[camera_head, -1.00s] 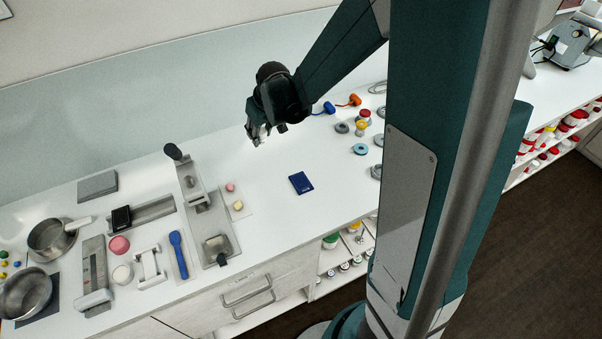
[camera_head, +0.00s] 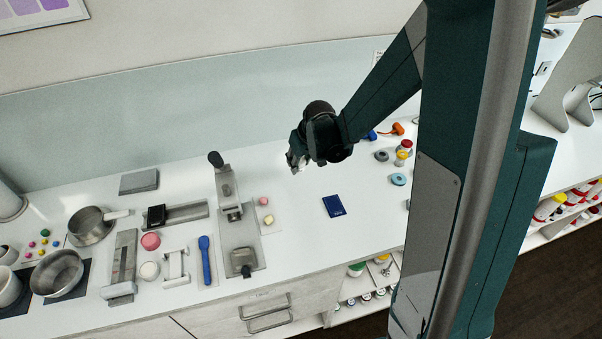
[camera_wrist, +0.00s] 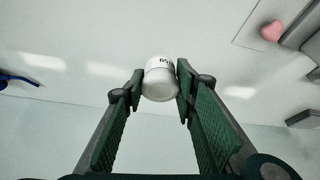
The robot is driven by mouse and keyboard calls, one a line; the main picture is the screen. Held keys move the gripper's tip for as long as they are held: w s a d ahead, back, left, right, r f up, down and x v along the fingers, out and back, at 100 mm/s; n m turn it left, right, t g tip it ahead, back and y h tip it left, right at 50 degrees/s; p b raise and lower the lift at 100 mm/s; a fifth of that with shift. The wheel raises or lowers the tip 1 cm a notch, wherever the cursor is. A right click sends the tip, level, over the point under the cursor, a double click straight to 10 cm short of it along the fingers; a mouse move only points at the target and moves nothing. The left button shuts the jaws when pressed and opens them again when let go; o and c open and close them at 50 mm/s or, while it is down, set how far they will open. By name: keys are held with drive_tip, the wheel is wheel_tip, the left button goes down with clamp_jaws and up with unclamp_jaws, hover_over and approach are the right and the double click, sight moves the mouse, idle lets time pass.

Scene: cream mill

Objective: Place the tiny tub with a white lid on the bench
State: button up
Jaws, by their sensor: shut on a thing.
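A tiny white tub with dark print on its side (camera_wrist: 160,82) sits between the fingertips of my gripper (camera_wrist: 160,85) in the wrist view. My gripper is shut on it. The tub looks tilted in that view. In the head view my gripper (camera_head: 297,162) is over the back half of the white bench (camera_head: 295,230), behind a dark blue booklet. The tub is mostly hidden by the fingers there. I cannot tell how high it is above the bench.
The dark blue booklet (camera_head: 333,206) lies on the bench in front of my gripper. Rings and small jars (camera_head: 402,155) are to the right. Bench around the booklet is clear.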

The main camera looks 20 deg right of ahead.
sight(299, 171)
drive_tip(key=shift+f, duration=0.45)
drive_tip(key=shift+f, duration=0.15)
drive_tip(key=shift+f, duration=1.95)
drive_tip(key=shift+f+b, duration=0.15)
drive_tip(key=shift+b, duration=0.15)
drive_tip(key=o, duration=0.9)
drive_tip(key=shift+r, duration=0.2)
drive_tip(key=p+v, duration=0.1)
drive_tip(key=v, duration=1.1)
drive_tip(key=shift+s+r, duration=0.1)
